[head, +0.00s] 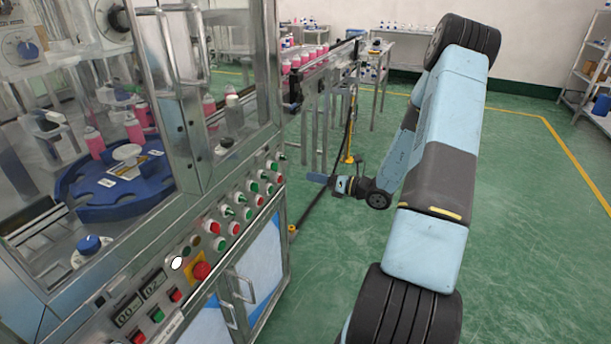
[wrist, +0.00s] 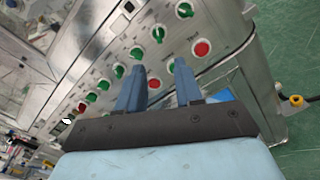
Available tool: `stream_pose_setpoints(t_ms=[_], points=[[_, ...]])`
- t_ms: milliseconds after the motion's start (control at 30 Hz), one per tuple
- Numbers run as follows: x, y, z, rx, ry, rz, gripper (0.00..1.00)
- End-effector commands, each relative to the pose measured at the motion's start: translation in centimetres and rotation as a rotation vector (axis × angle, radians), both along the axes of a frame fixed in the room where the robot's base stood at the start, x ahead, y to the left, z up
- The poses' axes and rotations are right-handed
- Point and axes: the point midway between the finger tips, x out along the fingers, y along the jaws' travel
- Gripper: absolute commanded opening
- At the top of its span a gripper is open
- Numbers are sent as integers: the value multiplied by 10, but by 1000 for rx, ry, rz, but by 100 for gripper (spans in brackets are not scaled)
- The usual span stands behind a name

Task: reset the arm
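My arm reaches up and over on the right of the head view, and its end comes down beside the machine's front right corner. My gripper (head: 318,178) points left toward the crimping machine's control panel (head: 204,246). In the wrist view my gripper (wrist: 156,80) shows two blue fingers spread apart, with nothing between them. Behind the fingers the panel shows green knobs and red buttons. The fingers appear to be in front of the panel; the exact distance cannot be told.
The machine holds a blue rotary table (head: 118,190) with pink cans behind clear panels. A conveyor (head: 325,65) with pink cans runs to the back. A red emergency button (head: 201,271) sits low on the panel. Green floor (head: 530,230) is clear on the right; shelves (head: 590,70) stand far right.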

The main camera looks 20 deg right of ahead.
Motion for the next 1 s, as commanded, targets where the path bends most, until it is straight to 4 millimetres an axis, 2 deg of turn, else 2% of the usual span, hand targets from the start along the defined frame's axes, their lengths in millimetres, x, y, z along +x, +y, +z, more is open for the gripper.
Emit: stream_pose_setpoints(t_ms=[200,667,833,1000], points=[[-6,-6,0,-1,1,1,35],[-6,-5,1,-6,-3,5,35],[-11,12,20,-82,-41,82,35],[-27,45,53,-243,-122,250,35]])
